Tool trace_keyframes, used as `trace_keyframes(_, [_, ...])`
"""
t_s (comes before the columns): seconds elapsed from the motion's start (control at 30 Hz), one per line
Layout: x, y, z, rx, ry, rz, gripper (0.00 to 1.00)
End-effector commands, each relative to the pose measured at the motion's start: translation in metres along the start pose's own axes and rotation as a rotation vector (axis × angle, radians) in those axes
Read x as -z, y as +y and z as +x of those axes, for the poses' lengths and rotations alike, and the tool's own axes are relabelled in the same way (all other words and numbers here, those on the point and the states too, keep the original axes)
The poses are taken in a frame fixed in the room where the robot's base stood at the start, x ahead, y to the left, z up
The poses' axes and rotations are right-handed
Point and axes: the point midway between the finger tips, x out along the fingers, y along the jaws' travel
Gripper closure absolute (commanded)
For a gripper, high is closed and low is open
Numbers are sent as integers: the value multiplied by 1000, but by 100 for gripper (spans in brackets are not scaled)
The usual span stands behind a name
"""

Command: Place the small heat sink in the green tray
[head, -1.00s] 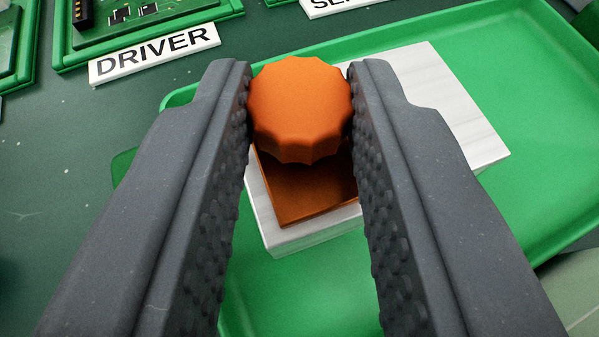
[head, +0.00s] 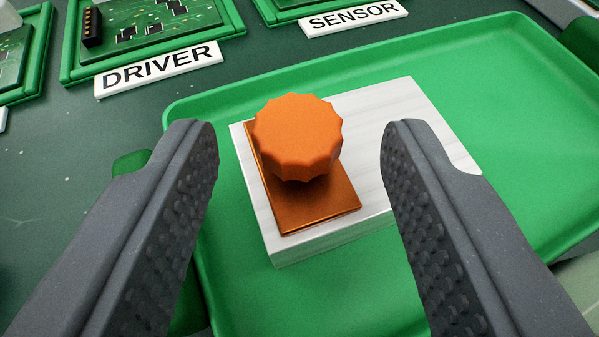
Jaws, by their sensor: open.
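The small heat sink is an orange-brown piece with a square copper-coloured base (head: 310,208) and a scalloped round orange knob (head: 298,138) on top. It rests upright on a pale grey-white block (head: 400,130), near the block's left end. The block lies inside the green tray (head: 500,110). My gripper (head: 300,140) is open, one dark grey finger on each side of the heat sink, with a clear gap to the knob on both sides. The fingers cover parts of the tray's left and front.
Green-framed circuit boards stand behind the tray, with a DRIVER label (head: 158,69) at the back left and a SENSOR label (head: 354,18) at the back. The tray's right part is bare. Dark green table (head: 70,170) shows on the left.

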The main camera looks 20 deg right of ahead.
Motion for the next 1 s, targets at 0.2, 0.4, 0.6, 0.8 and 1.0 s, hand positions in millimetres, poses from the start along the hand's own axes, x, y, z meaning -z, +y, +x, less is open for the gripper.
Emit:
trace_keyframes(0.2, [2, -1, -33, 0, 2, 0, 55])
trace_keyframes(0.4, [2, -1, -64, 1, 2, 1, 55])
trace_keyframes(0.6, [1, -1, -89, 2, 0, 2, 55])
trace_keyframes(0.8, [1, -1, -102, 1, 2, 1, 55])
trace_keyframes(1.0, [0, -1, -104, 2, 1, 0, 55])
